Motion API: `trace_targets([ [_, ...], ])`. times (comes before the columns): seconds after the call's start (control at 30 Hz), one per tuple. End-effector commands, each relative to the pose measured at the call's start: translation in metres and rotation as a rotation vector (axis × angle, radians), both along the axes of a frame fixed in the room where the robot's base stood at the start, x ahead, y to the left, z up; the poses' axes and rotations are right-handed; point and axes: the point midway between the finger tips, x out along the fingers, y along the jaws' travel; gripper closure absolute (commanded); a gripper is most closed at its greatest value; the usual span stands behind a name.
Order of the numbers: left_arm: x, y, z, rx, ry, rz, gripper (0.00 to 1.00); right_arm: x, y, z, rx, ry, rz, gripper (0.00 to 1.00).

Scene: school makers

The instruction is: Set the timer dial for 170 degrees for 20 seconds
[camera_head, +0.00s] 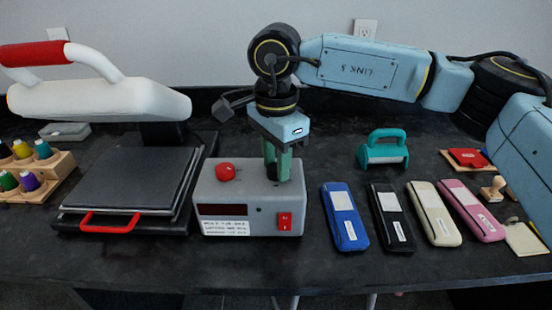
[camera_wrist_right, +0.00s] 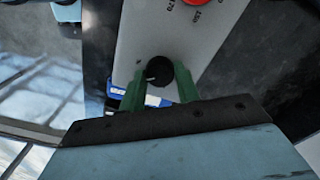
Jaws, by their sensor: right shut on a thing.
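A grey control box (camera_head: 250,196) stands on the dark bench, with a red knob (camera_head: 225,172) on its top left, a dark display (camera_head: 222,211) and a red switch (camera_head: 285,221) on its front. My right gripper (camera_head: 277,172) points down onto the top right of the box. Its green fingers are shut on a black dial (camera_wrist_right: 159,71), one finger on each side. The dial shows a light pointer mark in the right wrist view. The red knob also shows there (camera_wrist_right: 200,8), with small printed numbers beside it. My left gripper is not in view.
A heat press with a black plate (camera_head: 130,180) and a white arm (camera_head: 100,98) stands left of the box. Several pouches, the nearest a blue one (camera_head: 344,215), lie to the right. A teal tool (camera_head: 383,150) stands behind them. Thread spools (camera_head: 42,150) sit at far left.

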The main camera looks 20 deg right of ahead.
Motion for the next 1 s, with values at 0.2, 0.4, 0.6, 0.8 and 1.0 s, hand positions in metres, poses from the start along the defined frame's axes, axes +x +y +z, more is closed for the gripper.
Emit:
trace_targets([
  [0.2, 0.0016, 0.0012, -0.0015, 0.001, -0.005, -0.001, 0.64, -0.0002, 0.0002, -0.0005, 0.0, 0.001, -0.201, 0.91],
  [0.4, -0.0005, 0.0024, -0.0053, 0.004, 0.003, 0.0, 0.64, -0.0001, 0.0001, -0.0003, -0.001, 0.001, -0.365, 0.91],
  [0.6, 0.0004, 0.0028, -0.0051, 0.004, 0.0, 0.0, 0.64, -0.0001, 0.0002, -0.0001, 0.0, 0.0, -0.488, 0.91],
  [0.8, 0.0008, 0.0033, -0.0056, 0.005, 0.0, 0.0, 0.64, -0.0001, 0.0001, 0.0, 0.0, 0.0, -0.562, 0.91],
  [1.0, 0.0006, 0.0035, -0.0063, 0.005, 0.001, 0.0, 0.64, -0.0001, 0.0001, -0.0002, -0.001, 0.001, -0.594, 0.91],
])
